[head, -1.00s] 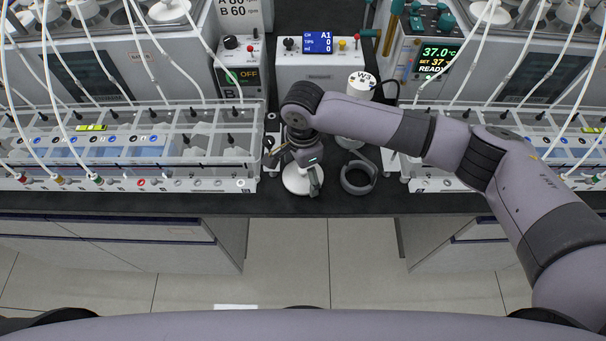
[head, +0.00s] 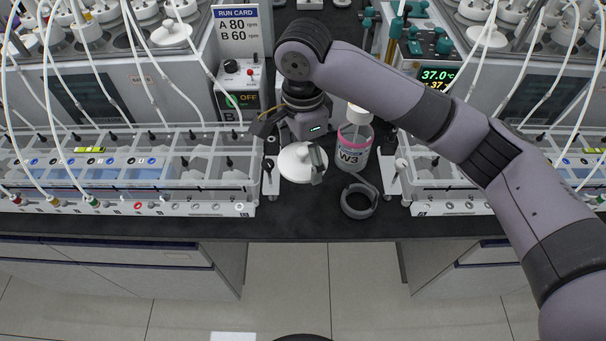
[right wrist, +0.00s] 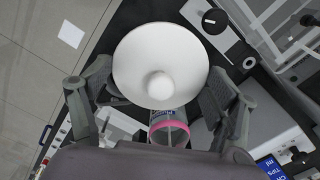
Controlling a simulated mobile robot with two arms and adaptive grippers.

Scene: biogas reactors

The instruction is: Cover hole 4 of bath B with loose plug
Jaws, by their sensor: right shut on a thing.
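The loose plug, a white disc with a round knob (head: 296,163), is held between the fingers of my right gripper (head: 292,148), above the dark bench between the two baths. In the right wrist view the plug (right wrist: 160,60) fills the space between the two fingers (right wrist: 158,100), its knob facing the camera. The left bath (head: 225,208), beside a control box marked B (head: 240,90), has a clear divided cover and white tubes running in. I cannot make out which hole is number 4. My left gripper is not in view.
A bottle marked W3 (head: 353,155) with a pink band stands close right of my right gripper. A grey open ring holder (head: 345,205) is on the bench in front of it. Another bath (head: 480,207) is at the right. A run card (head: 238,30) stands behind.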

